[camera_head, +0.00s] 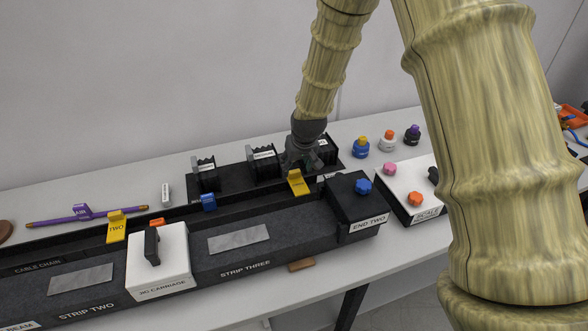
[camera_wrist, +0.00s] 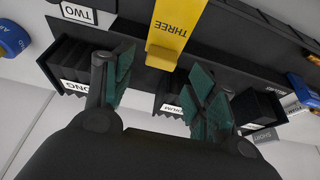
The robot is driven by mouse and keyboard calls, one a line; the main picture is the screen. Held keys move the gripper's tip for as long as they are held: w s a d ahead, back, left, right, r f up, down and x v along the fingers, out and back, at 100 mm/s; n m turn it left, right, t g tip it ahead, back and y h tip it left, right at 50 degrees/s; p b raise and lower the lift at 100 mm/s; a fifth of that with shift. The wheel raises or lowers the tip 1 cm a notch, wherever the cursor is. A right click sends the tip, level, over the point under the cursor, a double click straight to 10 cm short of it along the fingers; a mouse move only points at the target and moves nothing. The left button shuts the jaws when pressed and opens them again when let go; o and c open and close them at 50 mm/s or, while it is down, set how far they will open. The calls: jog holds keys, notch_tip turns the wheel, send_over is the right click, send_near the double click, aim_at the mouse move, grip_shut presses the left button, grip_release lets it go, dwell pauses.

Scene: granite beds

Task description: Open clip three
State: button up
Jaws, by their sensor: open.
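The yellow clip labelled THREE (camera_wrist: 174,35) stands on the black rail behind strip three; in the head view this yellow clip (camera_head: 298,183) is just below my gripper (camera_head: 302,157). In the wrist view my gripper (camera_wrist: 160,92) is open, its two green-padded fingers apart. The clip's lower tab lies between the fingers in the picture, with no clear contact on either side. Whether the fingers reach the clip's depth is hard to tell. A second yellow clip, labelled TWO (camera_head: 116,226), stands farther left on the same rail.
A white carriage (camera_head: 158,262) with a black handle sits left of strip three (camera_head: 285,225). The black END TWO block (camera_head: 352,205) stands right of the clip. Black ridged blocks (camera_head: 264,162) stand behind it. A white scale box (camera_head: 408,192) and several knobbed weights (camera_head: 361,147) are at right.

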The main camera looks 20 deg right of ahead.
aim_at(294, 172)
jog(key=shift+f, duration=0.5)
jog(key=shift+p+x, duration=0.55)
jog(key=shift+x, duration=0.9)
jog(key=shift+w+f, duration=0.1)
jog(key=shift+c, duration=0.5)
jog(key=c, duration=1.2)
jog(key=shift+o, duration=0.2)
jog(key=shift+a, duration=0.1)
